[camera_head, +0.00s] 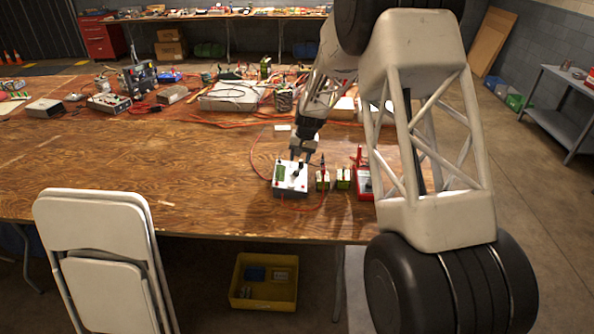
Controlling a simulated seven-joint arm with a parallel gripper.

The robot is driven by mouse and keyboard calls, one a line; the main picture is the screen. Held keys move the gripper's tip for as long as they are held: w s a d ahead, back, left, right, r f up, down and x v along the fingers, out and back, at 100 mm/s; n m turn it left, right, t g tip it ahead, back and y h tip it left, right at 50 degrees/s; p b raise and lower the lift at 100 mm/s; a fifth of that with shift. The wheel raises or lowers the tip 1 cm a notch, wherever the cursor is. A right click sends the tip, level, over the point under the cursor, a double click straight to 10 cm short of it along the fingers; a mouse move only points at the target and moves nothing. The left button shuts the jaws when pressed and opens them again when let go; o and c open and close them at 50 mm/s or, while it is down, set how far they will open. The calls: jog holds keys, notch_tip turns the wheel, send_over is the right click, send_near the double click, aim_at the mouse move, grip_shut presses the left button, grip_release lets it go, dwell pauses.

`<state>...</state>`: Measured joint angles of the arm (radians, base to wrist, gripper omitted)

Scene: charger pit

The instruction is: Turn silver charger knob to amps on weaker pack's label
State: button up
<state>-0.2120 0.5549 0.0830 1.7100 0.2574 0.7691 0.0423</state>
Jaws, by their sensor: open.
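The silver charger (291,187) is a small box with a pale top face and a green patch on its left side. It stands near the table's front edge. My gripper (299,164) is open and points down over the charger's top. Its fingertips and the knob merge into dark shapes here, so I cannot tell whether they touch. Two small battery packs (322,181) (343,179) stand just right of the charger, with pale labels too small to read. The knob's setting cannot be read.
A red charger-like unit (364,184) stands right of the packs, partly behind my arm. Red-orange wires (254,158) loop around the silver charger. Instruments and cables crowd the table's back. The wooden table (150,165) is mostly clear at left. A white folding chair (95,240) stands in front.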

aim_at(296, 172)
jog(key=shift+a+f, duration=0.2)
jog(key=shift+f, duration=0.85)
jog(key=shift+a+f, duration=0.2)
jog(key=shift+f, duration=0.8)
jog(key=shift+a+f, duration=0.2)
jog(key=shift+f, duration=0.85)
grip_shut()
